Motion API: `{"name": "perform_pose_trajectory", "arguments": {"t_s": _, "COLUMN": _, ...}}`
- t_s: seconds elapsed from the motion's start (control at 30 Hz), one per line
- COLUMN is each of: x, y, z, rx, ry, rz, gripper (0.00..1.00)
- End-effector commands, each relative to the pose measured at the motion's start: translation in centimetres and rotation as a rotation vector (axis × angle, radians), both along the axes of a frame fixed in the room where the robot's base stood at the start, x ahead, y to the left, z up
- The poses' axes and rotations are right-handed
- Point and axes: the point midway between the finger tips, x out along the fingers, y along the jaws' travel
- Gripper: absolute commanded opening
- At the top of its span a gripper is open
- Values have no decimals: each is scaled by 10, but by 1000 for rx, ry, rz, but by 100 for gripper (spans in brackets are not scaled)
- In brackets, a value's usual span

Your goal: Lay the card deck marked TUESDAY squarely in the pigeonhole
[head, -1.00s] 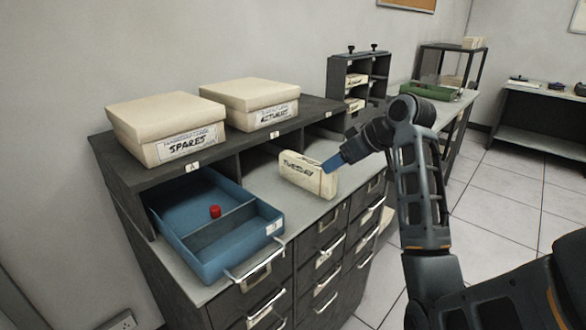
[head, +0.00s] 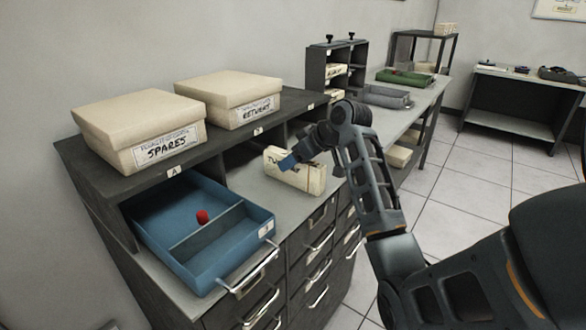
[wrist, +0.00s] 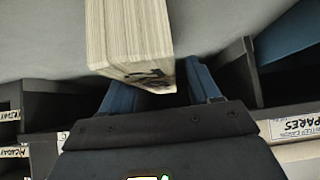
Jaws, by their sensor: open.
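The cream card deck marked TUESDAY (head: 303,176) stands on its long edge on the grey counter, in front of the open bays. My gripper (head: 288,162) is at the deck in the head view and covers part of its lettering. In the wrist view the blue fingers (wrist: 157,82) are apart, with the near end of the deck (wrist: 130,38) showing between them; I cannot tell whether they touch it. A dark pigeonhole rack (head: 313,72) stands behind, with labelled decks in some slots. Open bays also lie under the cabinet top (head: 240,137).
A blue divided tray (head: 180,250) with a red knob sits left of the deck. Boxes marked SPARES (head: 140,130) and RETURNS (head: 228,100) stand on the cabinet top. A green tray (head: 405,77) and a grey tray (head: 386,96) lie on the farther bench.

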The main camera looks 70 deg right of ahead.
Motion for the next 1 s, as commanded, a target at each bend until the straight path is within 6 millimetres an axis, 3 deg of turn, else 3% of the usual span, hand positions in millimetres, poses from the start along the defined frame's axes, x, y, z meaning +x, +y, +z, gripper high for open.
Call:
{"name": "perform_pose_trajectory", "arguments": {"t_s": 0.33, "x": 6, "y": -1, "z": -6, "rx": 0, "ry": 0, "rz": 0, "gripper": 61}}
{"name": "perform_pose_trajectory", "arguments": {"t_s": 1.0, "x": 5, "y": -1, "z": -6, "rx": 0, "ry": 0, "rz": 0, "gripper": 0}}
